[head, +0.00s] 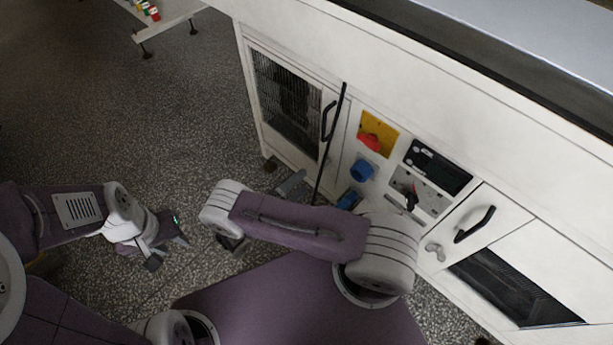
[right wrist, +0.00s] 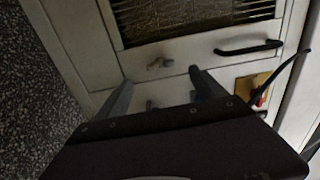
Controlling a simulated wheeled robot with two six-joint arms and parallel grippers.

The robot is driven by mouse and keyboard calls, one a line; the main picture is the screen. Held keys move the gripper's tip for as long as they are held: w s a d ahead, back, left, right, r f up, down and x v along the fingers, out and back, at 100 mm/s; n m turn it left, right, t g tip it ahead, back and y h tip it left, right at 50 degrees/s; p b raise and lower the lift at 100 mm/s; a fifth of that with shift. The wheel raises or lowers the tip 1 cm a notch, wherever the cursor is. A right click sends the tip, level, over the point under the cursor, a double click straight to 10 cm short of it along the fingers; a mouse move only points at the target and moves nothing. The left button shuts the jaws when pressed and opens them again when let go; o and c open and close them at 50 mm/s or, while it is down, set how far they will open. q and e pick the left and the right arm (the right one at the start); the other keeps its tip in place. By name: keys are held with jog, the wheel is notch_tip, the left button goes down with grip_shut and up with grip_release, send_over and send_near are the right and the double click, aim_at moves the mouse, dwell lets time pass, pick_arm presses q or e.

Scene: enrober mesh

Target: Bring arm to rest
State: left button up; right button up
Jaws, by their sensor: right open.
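My right arm (head: 300,225) reaches across the front of a white machine, and its gripper is mostly hidden behind the arm in the head view. In the right wrist view my right gripper (right wrist: 163,90) is open, with nothing between its fingers, in front of the machine's lower front. My left gripper (head: 167,252) hangs over the speckled floor at the left. Its fingers stand apart and hold nothing.
The white machine (head: 300,32) has a mesh-window door (head: 287,100) with a black handle (head: 328,120). A red switch on a yellow plate (head: 379,133), a blue socket (head: 361,170) and a dark display (head: 437,166) sit beside it.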

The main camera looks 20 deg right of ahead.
dwell(0.5)
jog(key=s+r+m+g+y, duration=0.3)
jog(key=m+y, duration=0.2)
jog(key=m, duration=0.6)
jog(key=s+d+r+m+g+y, duration=0.1)
jog(key=s+r+m+g+y, duration=0.3)
jog(key=m, duration=0.7)
jog(key=s+r+m+g+y, duration=0.25)
jog(key=m+y, duration=0.35)
jog(key=m, duration=0.5)
notch_tip(320, 180, up, 37)
jog(key=m+t+y+p, duration=0.1)
jog(key=m+t+p, duration=0.3)
jog(key=p, duration=2.9)
jog(key=m, duration=0.3)
jog(key=shift+r+m+y, duration=0.2)
jog(key=shift+m+y, duration=0.2)
